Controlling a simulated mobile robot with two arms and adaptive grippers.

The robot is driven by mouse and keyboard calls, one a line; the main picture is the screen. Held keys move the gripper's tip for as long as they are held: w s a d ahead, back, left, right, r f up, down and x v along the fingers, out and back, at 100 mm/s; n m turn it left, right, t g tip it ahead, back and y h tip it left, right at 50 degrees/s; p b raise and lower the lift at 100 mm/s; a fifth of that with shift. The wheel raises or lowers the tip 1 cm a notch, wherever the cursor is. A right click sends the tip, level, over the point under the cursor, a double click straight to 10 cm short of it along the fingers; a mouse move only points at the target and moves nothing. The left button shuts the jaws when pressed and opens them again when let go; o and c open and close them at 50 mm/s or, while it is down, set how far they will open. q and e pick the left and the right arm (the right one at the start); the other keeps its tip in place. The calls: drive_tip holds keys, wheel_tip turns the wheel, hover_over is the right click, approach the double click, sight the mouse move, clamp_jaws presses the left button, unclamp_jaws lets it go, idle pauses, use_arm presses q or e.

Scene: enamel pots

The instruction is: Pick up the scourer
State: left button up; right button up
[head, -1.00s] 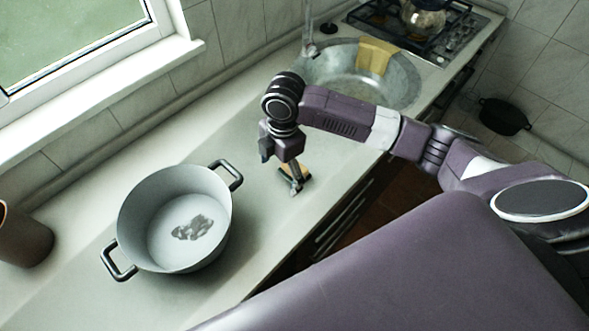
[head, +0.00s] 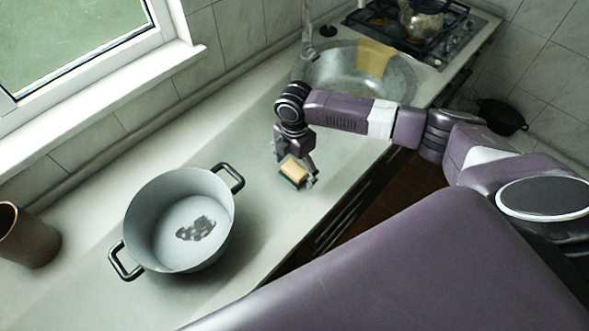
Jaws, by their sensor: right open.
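The scourer (head: 294,172) is a small block, yellow on top with a dark green layer below. It lies on the counter to the right of the pot. My right gripper (head: 297,175) is open, pointing down right at the scourer; one finger shows at its right side. Whether the fingers touch the scourer I cannot tell. My left gripper is not in view.
A grey enamel pot (head: 180,220) with two dark handles and a dark stain inside stands left of the scourer. A brown cup (head: 28,238) stands at the far left. A sink (head: 345,85) with a yellow cloth (head: 375,58) and a stove (head: 440,35) lie beyond.

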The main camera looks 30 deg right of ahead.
sight(295, 169)
drive_tip(key=shift+f, duration=0.1)
drive_tip(key=shift+c, duration=0.3)
drive_tip(key=shift+s, duration=0.15)
drive_tip(key=c, duration=1.5)
drive_tip(key=shift+r, duration=0.5)
wheel_tip(295, 169, up, 19)
drive_tip(key=b, duration=0.4)
drive_tip(key=o, duration=0.7)
drive_tip(key=shift+w, duration=0.2)
drive_tip(key=c, duration=0.5)
